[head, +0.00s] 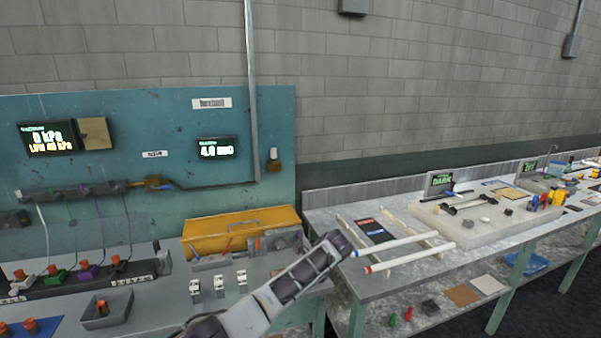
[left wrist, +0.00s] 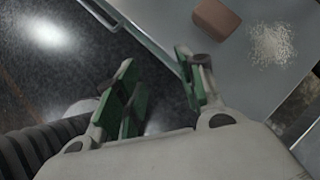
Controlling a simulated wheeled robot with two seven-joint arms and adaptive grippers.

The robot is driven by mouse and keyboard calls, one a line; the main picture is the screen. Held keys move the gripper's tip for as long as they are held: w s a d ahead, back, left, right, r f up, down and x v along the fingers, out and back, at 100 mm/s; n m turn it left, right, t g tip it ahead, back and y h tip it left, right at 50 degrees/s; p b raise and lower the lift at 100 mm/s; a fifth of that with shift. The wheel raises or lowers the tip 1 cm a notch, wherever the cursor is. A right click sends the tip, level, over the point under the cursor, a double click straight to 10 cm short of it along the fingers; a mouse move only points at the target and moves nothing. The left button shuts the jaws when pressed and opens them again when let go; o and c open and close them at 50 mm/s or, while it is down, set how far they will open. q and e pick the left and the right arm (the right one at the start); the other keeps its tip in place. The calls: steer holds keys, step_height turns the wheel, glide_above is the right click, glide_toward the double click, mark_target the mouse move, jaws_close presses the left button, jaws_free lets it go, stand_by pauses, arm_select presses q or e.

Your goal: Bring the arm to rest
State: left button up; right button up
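In the left wrist view my left gripper (left wrist: 162,80) has its two green-padded fingers apart, with nothing between them. Dark floor and the edge of a grey surface lie beyond the fingers, and the fingers hold nothing. In the head view one of my arms rises from the bottom middle and slants up to the right, in front of the benches. No open fingers can be made out on it, and I cannot tell which arm it is. My right gripper is not recognisable in either view.
A brown block (left wrist: 215,18) and white grains (left wrist: 272,44) lie on the grey surface. In the head view, a yellow toolbox (head: 240,230) stands on the left bench, and white tubes (head: 410,257) lie on the right bench. A teal panel (head: 120,120) stands behind the left bench.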

arm_select(q)
steer(key=s+d+f+n+g+h, duration=0.15)
steer(key=s+f+n+h, duration=0.55)
steer(key=s+f, duration=0.75)
steer(key=s+a+r+n+t, duration=0.1)
steer(key=s+a+r+n, duration=0.1)
steer(key=s+a+n, duration=0.35)
steer(key=s+a+r+n+t, duration=0.1)
steer(key=s+a+r+n, duration=0.1)
steer(key=s+a, duration=0.7)
steer(key=s+a+r+n+t, duration=0.1)
steer(key=s+a+r+n, duration=0.25)
steer(key=s+a, duration=0.35)
steer(key=s+f+g, duration=0.2)
steer(key=s+f, duration=0.1)
steer(key=f, duration=3.1)
steer(key=s+a+f, duration=0.2)
steer(key=s+f, duration=0.7)
steer(key=s, duration=0.2)
steer(key=s+a+f, duration=0.2)
steer(key=s+f, duration=0.8)
steer(key=s, duration=0.1)
steer(key=shift+s+a+f+g, duration=0.15)
steer(key=shift+a+f+g, duration=0.05)
steer(key=shift+f+g, duration=0.15)
